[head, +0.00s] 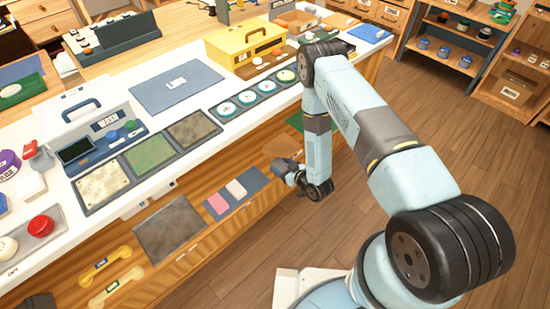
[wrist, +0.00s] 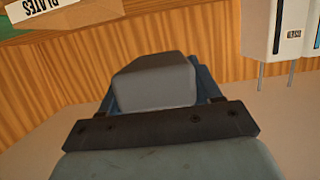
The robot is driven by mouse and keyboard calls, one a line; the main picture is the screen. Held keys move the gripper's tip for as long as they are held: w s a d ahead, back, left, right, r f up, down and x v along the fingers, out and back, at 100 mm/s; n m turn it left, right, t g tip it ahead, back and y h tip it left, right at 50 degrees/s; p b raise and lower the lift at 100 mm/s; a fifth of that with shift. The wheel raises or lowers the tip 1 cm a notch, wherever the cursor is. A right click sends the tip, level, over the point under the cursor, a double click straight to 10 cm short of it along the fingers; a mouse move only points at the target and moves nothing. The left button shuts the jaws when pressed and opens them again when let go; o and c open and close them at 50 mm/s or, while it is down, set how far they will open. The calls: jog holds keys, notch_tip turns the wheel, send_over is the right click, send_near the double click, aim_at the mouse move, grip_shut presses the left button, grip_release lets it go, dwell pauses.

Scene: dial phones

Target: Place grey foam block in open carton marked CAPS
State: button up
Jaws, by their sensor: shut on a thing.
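A grey foam block (wrist: 155,85) is held in my gripper (wrist: 158,98), which is shut on it. In the wrist view the block fills the space between the blue fingers, above the dark gripper bar. In the head view my gripper (head: 287,170) is low beside the front of the bench, to the right of a blue mat; the block cannot be made out there. A tan carton (head: 281,145) sits just above my gripper in the head view. I can read no CAPS marking on a carton in either view.
A carton marked PLATES (wrist: 65,12) and a white box on thin legs (wrist: 290,32) show in the wrist view. The blue mat (head: 252,178) holds a pink block (head: 217,203) and a whitish block (head: 236,188). The worktop (head: 210,70) is crowded; floor (head: 480,180) is clear at right.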

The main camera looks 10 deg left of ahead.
jog(key=shift+d+r, duration=0.2)
jog(key=shift+d, duration=0.1)
jog(key=w+d+r+m+t+h, duration=0.1)
jog(key=w+d+r+m+h, duration=0.1)
jog(key=d+r, duration=0.5)
jog(key=w+d+r+m+t+h, duration=0.2)
jog(key=w+d+r+m+h, duration=0.1)
jog(key=d+r, duration=0.5)
jog(key=w+d+r+m+t+h, duration=0.2)
jog(key=d+r+m+h, duration=0.3)
jog(key=d, duration=0.7)
notch_tip(320, 180, up, 3)
jog(key=shift+w+d+f+h, duration=0.15)
jog(key=shift+w+h, duration=0.45)
jog(key=shift+w, duration=0.1)
